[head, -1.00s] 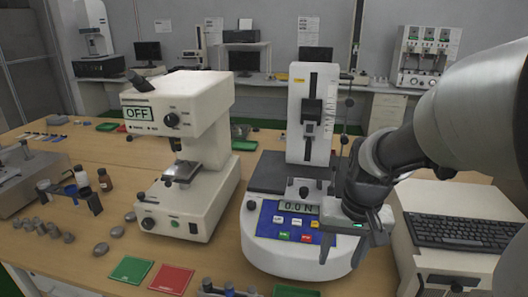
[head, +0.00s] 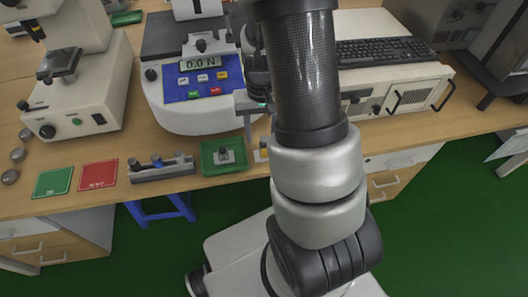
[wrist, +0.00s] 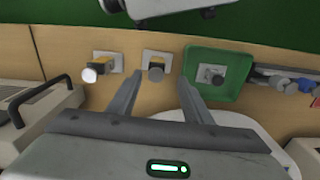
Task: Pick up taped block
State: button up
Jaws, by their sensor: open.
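My gripper (wrist: 160,82) is open and empty in the wrist view. I cannot tell which of the two is the taped block. In the head view my arm hides most of the gripper and these blocks.
A green tray (head: 207,168) holding a grey fitting (head: 224,154) is beside the plates. A grey rack (head: 150,175), red card (head: 98,175) and green card (head: 53,182) lie along the front edge. The force tester (head: 190,118) and keyboard (head: 385,50) stand behind.

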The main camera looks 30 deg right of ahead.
aim_at(264, 146)
jog(key=f, duration=0.2)
jog(key=f+b, duration=0.1)
jog(key=s+f, duration=0.1)
jog(key=f, duration=0.1)
jog(key=shift+d+f, duration=0.3)
jog(key=shift+f, duration=0.35)
grip_shut()
